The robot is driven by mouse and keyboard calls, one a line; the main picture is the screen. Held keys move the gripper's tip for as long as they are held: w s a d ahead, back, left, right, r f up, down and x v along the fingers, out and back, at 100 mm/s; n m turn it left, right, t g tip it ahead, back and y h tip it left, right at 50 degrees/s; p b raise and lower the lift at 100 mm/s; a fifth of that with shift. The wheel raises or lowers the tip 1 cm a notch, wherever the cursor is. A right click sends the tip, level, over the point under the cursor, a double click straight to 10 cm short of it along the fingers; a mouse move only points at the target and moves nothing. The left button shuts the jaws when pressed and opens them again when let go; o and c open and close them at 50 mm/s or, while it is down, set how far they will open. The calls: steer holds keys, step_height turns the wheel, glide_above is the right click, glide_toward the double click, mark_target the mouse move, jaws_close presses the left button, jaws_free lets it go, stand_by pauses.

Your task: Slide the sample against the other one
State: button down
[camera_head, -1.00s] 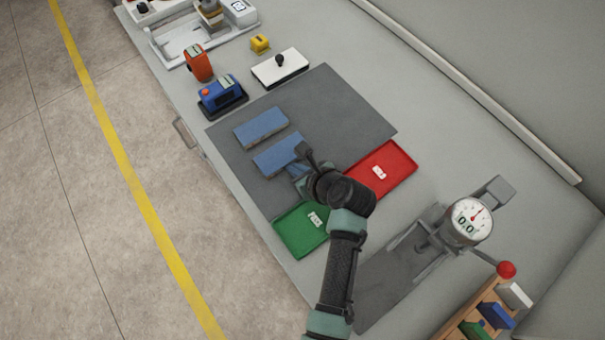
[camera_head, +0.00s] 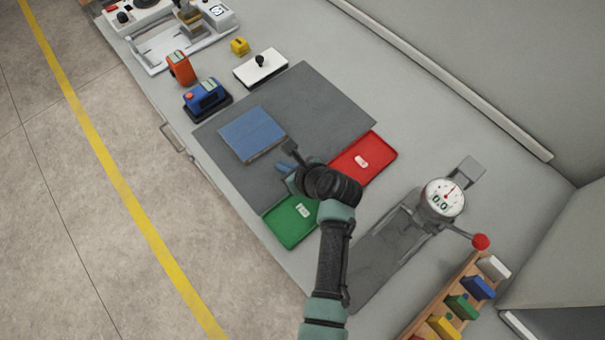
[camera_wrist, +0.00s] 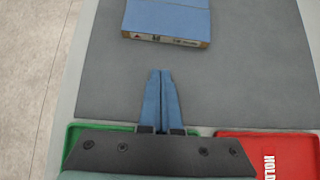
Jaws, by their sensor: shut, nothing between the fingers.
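Two blue samples lie flat on the grey mat (camera_head: 330,100). The nearer sample (camera_head: 263,145) and the farther sample (camera_head: 245,124) appear side by side with their long edges together, with no clear gap in the head view. In the wrist view the nearer sample (camera_wrist: 168,20) shows its printed brown side face, with a thin seam near the top of the picture. My gripper (camera_head: 284,168) is shut and empty. Its blue fingers (camera_wrist: 160,75) point at the nearer sample, apart from it, with bare mat between.
A green tray (camera_head: 278,232) and a red tray (camera_head: 375,145) flank my gripper. A dial gauge (camera_head: 442,198) on a stand and a rack of coloured blocks (camera_head: 460,307) are at right. Blue and orange devices and a white block (camera_head: 245,74) stand beyond the mat.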

steer(key=v, duration=0.9)
steer(key=shift+w, duration=0.1)
